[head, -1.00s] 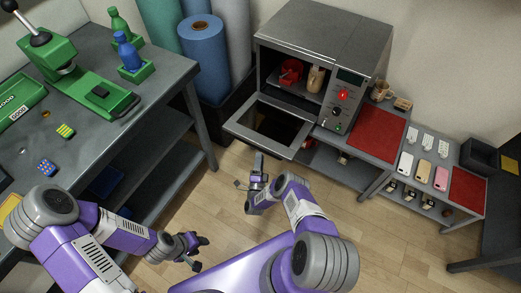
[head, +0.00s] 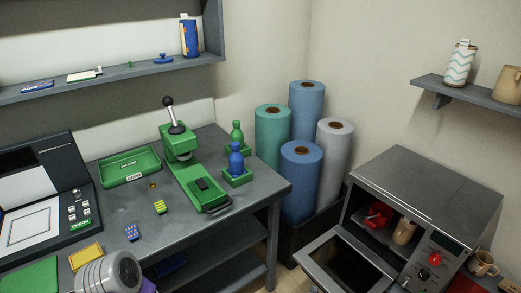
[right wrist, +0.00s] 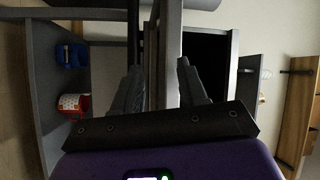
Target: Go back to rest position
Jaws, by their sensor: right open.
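My right gripper (right wrist: 160,82) shows in the right wrist view with its two dark fingers spread apart. No held object is visible between them; a grey upright edge (right wrist: 167,45) appears beyond the fingers. How far away that edge is, I cannot tell. In the head view neither gripper is in frame. Only a grey and purple part of my left arm shows at the bottom left. The oven (head: 425,205) stands at the right with its door (head: 345,262) open. A red object (head: 378,214) and a beige mug (head: 404,231) are inside it.
The left bench (head: 250,205) holds a green press (head: 195,185), a green tray (head: 137,167) and blue (head: 236,160) and green bottles. Tall rolls (head: 300,180) stand in the corner. In the right wrist view a blue bin (right wrist: 72,55) and a red-white container (right wrist: 74,104) show at left.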

